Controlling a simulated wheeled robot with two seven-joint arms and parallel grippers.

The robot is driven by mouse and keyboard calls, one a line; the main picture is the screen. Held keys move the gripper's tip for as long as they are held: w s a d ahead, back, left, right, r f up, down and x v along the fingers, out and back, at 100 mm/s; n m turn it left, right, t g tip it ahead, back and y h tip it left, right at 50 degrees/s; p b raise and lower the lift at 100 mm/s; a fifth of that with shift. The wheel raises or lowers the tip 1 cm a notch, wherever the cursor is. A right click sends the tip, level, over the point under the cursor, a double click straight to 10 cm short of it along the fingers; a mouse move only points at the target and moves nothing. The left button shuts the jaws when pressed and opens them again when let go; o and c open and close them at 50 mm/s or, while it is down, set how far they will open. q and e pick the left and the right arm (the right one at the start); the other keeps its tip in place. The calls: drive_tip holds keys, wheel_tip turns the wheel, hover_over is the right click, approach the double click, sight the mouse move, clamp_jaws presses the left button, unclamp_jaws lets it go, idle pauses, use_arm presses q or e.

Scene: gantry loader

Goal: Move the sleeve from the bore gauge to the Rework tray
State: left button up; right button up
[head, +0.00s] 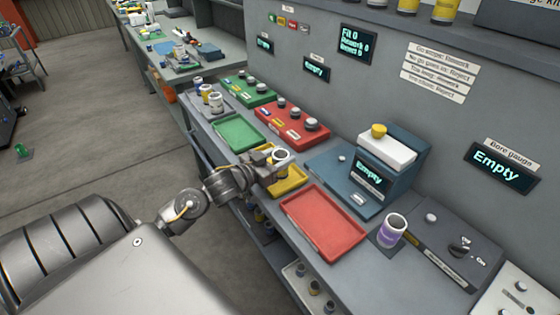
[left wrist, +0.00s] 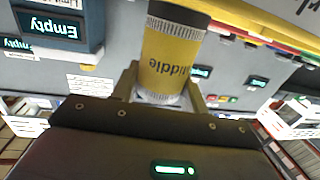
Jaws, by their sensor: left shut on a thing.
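My left gripper (head: 268,160) is shut on a sleeve (head: 282,157), with its pale rim and dark bore facing up in the head view. In the left wrist view the sleeve (left wrist: 168,60) is between the fingers and shows a yellow band with dark lettering that looks like "Middle". The gripper and sleeve are over the yellow tray (head: 292,182) and hide part of it. Whether the sleeve touches the tray I cannot tell. The bore gauge (head: 445,245) is at the right, and its wall display (head: 500,167) reads "Empty". My right gripper is not in view.
An empty red tray (head: 322,222) lies in front and an empty green tray (head: 238,133) behind. A purple cylinder (head: 391,230) stands beside the bore gauge. A blue device (head: 390,170) with an "Empty" display stands right of the yellow tray. Several sleeves stand at the back left.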

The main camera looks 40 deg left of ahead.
use_arm(q)
drive_tip(key=shift+f, duration=0.8)
drive_tip(key=shift+f, duration=0.1)
drive_tip(key=o, duration=1.2)
drive_tip(key=shift+o, duration=0.2)
drive_tip(key=b+v, duration=0.1)
drive_tip(key=v, duration=1.1)
drive_tip(key=shift+s, duration=0.1)
